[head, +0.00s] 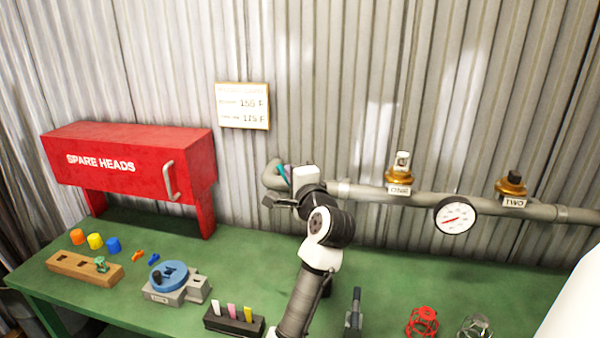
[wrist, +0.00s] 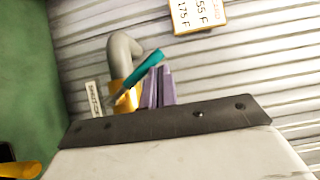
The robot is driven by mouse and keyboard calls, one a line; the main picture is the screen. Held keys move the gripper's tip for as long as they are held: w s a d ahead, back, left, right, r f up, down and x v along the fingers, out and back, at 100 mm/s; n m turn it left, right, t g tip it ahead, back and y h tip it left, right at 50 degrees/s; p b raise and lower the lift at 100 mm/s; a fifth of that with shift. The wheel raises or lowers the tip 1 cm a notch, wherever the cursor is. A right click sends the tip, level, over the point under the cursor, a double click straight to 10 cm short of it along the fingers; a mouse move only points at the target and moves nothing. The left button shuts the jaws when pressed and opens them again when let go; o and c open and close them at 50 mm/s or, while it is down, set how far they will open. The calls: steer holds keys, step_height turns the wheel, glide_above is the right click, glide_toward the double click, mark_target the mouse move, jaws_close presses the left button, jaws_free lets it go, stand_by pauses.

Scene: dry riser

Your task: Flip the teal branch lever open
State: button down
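The teal branch lever (wrist: 137,77) is a flat bar in the wrist view, slanting up to the right in front of a brass-yellow fitting (wrist: 127,100) on the grey pipe's bent end. In the head view the lever (head: 283,173) shows as a small teal strip left of my arm's white wrist part. My gripper (wrist: 161,85) has its two purple fingers close together, with nothing seen between them. They stand just right of the lever, near its upper end; I cannot tell if they touch it. The lever's lower part and pivot are partly hidden.
The grey pipe (head: 360,190) runs right along the corrugated wall with two brass heads and a round gauge (head: 455,215). A red spare heads cabinet (head: 130,160) stands left. The green bench (head: 150,235) holds a blue-topped device (head: 168,275), blocks and small parts.

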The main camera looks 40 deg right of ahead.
steer(key=w+a+f+n+g+p, duration=0.2)
steer(key=w+a+f+n+p, duration=0.1)
steer(key=w+f+p, duration=0.1)
steer(key=shift+w+a+f+g, duration=0.2)
steer(key=shift+a+g, duration=0.15)
steer(key=shift+g, duration=0.05)
stand_by(0.6)
steer(key=shift+n, duration=0.3)
